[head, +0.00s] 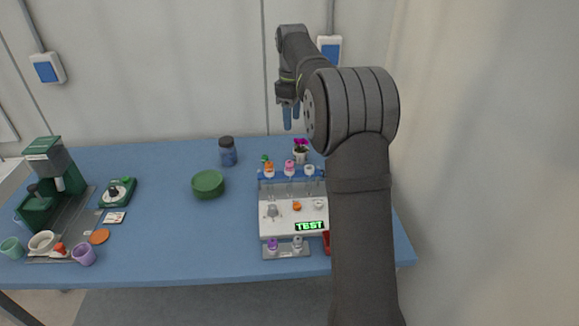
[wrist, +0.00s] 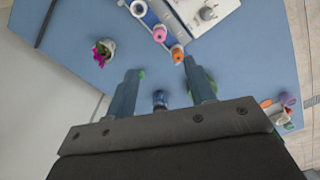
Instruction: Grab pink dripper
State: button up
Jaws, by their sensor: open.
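The pink dripper (head: 290,168) stands upright in a blue rack at the back of a white panel, between an orange dripper (head: 269,170) and a white one (head: 309,170). In the wrist view the pink dripper (wrist: 159,34) shows beyond the fingertips, near the top middle. My gripper (head: 291,116) is open and empty, raised above the table's back edge with its fingers pointing down. In the wrist view my gripper (wrist: 160,65) has its two fingers spread apart, and nothing is between them up close. The dripper's lower part is hidden by the rack.
A potted magenta flower (head: 300,153) stands close behind the rack. A dark-lidded blue jar (head: 228,152) and a green bowl (head: 208,184) stand to the left. A green coffee machine (head: 49,175) is at far left. The blue table (head: 155,215) is clear in its middle.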

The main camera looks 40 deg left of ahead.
send_over(290, 162)
jog(key=f, duration=1.1)
jog(key=shift+d+f, duration=0.3)
jog(key=shift+d, duration=0.1)
jog(key=shift+a+f, duration=0.25)
jog(key=shift+f, duration=1.1)
jog(key=shift+a+f, duration=0.25)
jog(key=shift+f, duration=1.05)
jog(key=c, duration=1.1)
